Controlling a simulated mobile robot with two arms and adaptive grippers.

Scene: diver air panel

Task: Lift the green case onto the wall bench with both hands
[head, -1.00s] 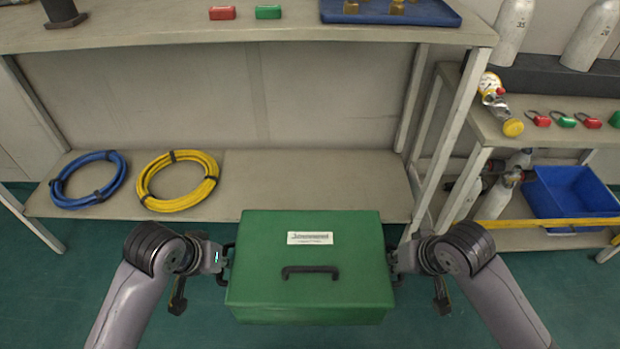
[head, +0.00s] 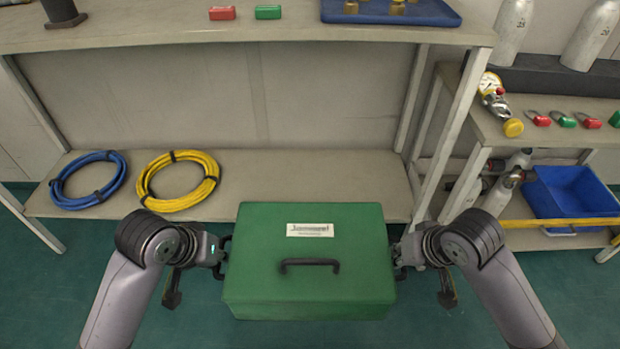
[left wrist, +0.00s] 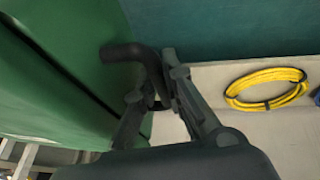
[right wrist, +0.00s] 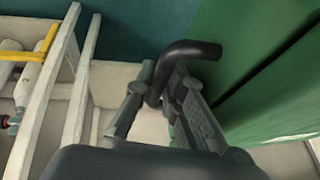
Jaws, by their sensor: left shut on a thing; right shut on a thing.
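The green case (head: 308,262) is level between my two arms, in front of the wall bench (head: 250,32) and lower than its top. It has a white label and a black handle on its lid. My left gripper (head: 222,256) is shut on the black side handle at the case's left end; the left wrist view shows the fingers (left wrist: 160,100) around that handle (left wrist: 135,58). My right gripper (head: 398,258) is shut on the handle at the right end; the right wrist view shows its fingers (right wrist: 165,95) on that handle (right wrist: 180,62).
The bench top holds a red block (head: 222,13), a green block (head: 268,12) and a blue tray (head: 425,12). Blue hose (head: 88,180) and yellow hose (head: 178,181) coils lie on its lower shelf. A side bench (head: 530,135) with cylinders and a blue bin (head: 570,195) stands right.

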